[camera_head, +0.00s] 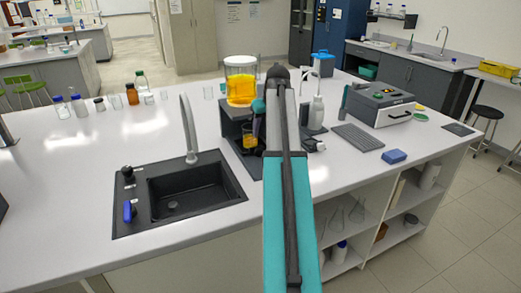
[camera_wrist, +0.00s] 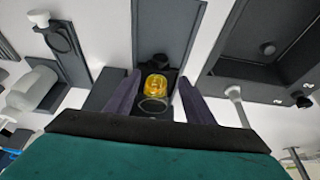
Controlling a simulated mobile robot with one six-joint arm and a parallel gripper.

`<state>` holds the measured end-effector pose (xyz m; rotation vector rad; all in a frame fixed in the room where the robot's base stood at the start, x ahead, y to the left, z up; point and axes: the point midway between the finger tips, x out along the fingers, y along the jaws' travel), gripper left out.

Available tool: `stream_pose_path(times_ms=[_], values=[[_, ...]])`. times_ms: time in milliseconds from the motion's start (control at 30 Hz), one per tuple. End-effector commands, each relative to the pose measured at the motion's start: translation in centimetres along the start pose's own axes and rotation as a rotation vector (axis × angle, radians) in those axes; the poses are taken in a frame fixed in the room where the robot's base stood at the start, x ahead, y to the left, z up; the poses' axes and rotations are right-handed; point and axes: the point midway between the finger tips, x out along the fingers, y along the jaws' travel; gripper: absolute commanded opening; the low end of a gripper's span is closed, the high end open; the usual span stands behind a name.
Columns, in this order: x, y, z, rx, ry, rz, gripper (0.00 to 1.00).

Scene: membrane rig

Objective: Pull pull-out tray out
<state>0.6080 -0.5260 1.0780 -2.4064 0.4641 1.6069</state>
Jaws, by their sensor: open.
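A dark rig (camera_head: 231,128) stands on the white bench, with a jar of yellow liquid (camera_head: 240,82) on top. A small beaker of yellow liquid (camera_head: 249,138) stands under it and also shows in the wrist view (camera_wrist: 156,88). A flat dark slab (camera_wrist: 166,28) runs away from the beaker; it may be the pull-out tray, but I cannot tell for sure. A dark knob-like part (camera_wrist: 160,61) is beside the beaker. My gripper (camera_wrist: 158,76) is open, with the beaker and knob showing between its fingers. Contact is not clear. My arm hides much of the rig's right side.
A black sink (camera_head: 175,193) with a tall faucet is left of the rig. Bottles and a grey instrument (camera_head: 380,104) with a front handle stand to the right, near a keyboard-like pad (camera_head: 357,137) and blue block (camera_head: 394,156). The bench front edge is clear.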

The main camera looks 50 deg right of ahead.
Motion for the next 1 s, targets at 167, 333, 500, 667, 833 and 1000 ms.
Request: stream_pose_path(times_ms=[167,333,500,667,833,1000], values=[[1.6,0.0,0.0,0.000,-0.001,0.000,0.49],[3.6,0.0,0.0,0.000,-0.002,0.000,0.49],[5.5,0.1,0.0,0.001,-0.001,0.000,0.49],[7.4,0.1,0.0,0.001,-0.001,0.000,0.49],[9.3,0.1,0.0,0.001,-0.001,0.000,0.49],[11.2,0.1,0.0,0.001,-0.001,0.000,0.49]])
